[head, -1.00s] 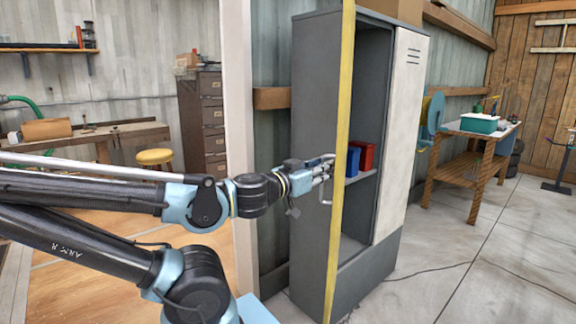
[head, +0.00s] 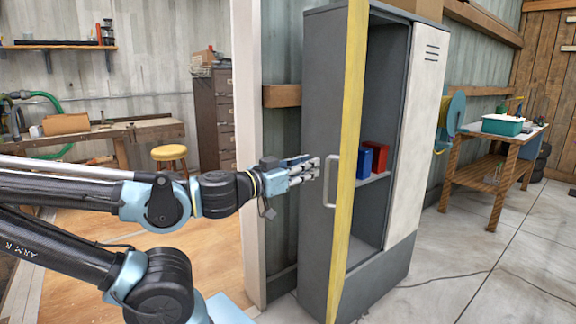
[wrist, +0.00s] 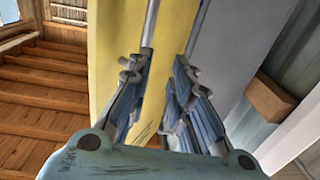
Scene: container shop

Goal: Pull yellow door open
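The yellow door (head: 350,150) stands swung open on a grey locker (head: 318,120) and shows nearly edge-on in the head view. Its pale bar handle (head: 331,180) is on the side toward my gripper. My gripper (head: 317,170) is just left of the handle, apart from it in the head view. In the wrist view my gripper (wrist: 160,90) has its blue-padded fingers apart with nothing between them. The yellow door (wrist: 115,45) fills the left middle there, and the handle bar (wrist: 150,22) runs up beyond the fingertips.
A blue box (head: 379,158) and a red box (head: 376,157) sit on the locker's shelf. The white locker door (head: 425,130) beside the opening is shut. A white post (head: 248,150) stands left of the locker. A workbench (head: 500,150) is at right, with clear floor before it.

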